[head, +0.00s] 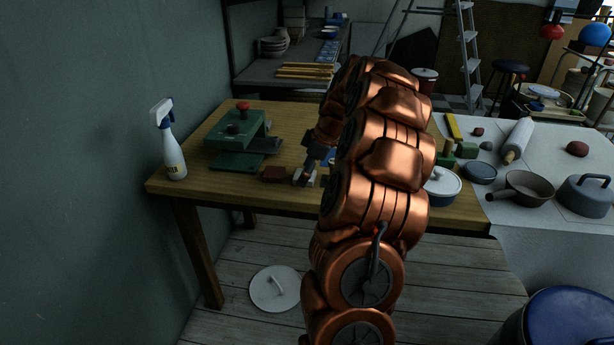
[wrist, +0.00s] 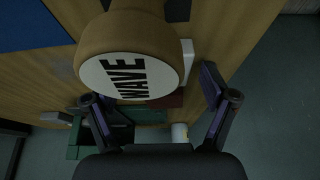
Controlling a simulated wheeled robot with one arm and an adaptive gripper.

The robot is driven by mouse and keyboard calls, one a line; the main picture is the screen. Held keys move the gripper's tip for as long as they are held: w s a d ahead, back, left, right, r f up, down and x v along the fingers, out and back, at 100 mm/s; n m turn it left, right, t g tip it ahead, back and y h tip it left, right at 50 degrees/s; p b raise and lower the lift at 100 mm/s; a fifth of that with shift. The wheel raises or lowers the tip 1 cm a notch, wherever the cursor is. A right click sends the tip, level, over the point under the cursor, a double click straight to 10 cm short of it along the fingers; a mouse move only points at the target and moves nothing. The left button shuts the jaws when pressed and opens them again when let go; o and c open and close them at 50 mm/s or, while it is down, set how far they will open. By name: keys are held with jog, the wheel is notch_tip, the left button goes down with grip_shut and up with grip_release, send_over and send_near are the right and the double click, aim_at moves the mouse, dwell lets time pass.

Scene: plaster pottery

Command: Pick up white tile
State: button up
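A small white piece, likely the white tile (head: 304,175), lies on the wooden table by my gripper (head: 310,166) in the head view. In the wrist view a white edge (wrist: 187,57) shows just right of a round stamp marked WAVE (wrist: 122,75), which hides most of what is behind it. My gripper's fingers (wrist: 150,88) are spread wide, one on each side of the stamp. I see nothing clearly held. I cannot tell whether the stamp touches a finger.
A dark red block (head: 273,173) lies left of the white piece. A green press (head: 236,140) and a spray bottle (head: 168,142) stand further left. A lidded pot (head: 441,187) stands to the right. The table's front left is clear.

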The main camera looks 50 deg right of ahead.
jog(key=c, duration=1.1)
